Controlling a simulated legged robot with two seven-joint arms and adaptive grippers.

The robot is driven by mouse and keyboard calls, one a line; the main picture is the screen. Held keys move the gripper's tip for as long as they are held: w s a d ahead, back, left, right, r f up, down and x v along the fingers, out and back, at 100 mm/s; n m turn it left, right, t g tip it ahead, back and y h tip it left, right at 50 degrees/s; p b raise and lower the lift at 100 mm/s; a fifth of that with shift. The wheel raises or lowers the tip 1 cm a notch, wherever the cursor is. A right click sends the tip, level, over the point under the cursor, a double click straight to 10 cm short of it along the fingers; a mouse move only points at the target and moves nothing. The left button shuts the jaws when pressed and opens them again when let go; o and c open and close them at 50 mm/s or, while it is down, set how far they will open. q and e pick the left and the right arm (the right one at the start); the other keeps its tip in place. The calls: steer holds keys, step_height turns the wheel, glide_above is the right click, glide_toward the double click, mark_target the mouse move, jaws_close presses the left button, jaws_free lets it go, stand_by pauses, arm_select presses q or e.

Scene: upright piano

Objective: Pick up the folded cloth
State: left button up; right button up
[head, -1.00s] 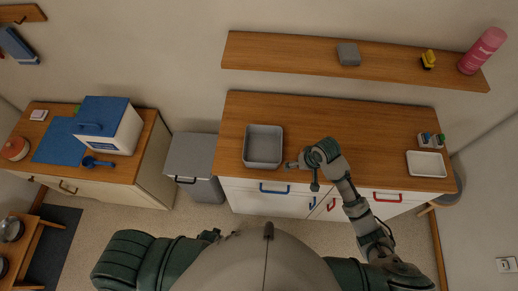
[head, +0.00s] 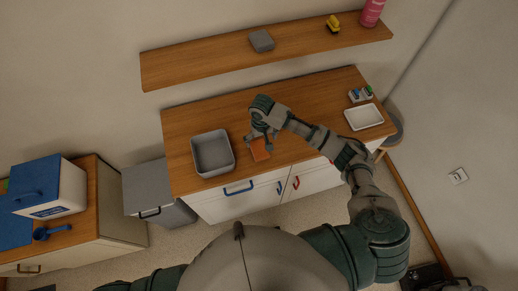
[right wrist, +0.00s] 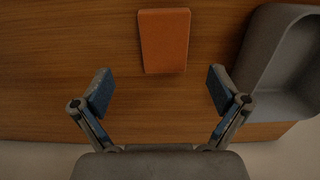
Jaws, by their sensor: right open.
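The folded cloth looks like the flat orange rectangle (head: 261,150) on the wooden counter, right of the grey bin and near the front edge. In the right wrist view the orange cloth (right wrist: 164,40) lies flat, beyond the fingertips and centred between them. My right gripper (head: 262,134) is over the counter at the cloth's far side, partly covering it in the head view. In the right wrist view its two blue-padded fingers (right wrist: 160,90) are spread wide with nothing between them. My left gripper is out of view.
The grey open bin (head: 212,153) stands close beside the cloth; its wall (right wrist: 262,50) is near one finger in the wrist view. A white tray (head: 364,118) sits at the counter's right. A wooden shelf (head: 200,66) hangs above. Counter between cloth and tray is clear.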

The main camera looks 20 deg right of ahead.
mark_target(259, 148)
steer(key=f, duration=0.7)
steer(key=shift+w+a, duration=0.1)
steer(key=shift+a, duration=0.2)
steer(key=c, duration=1.1)
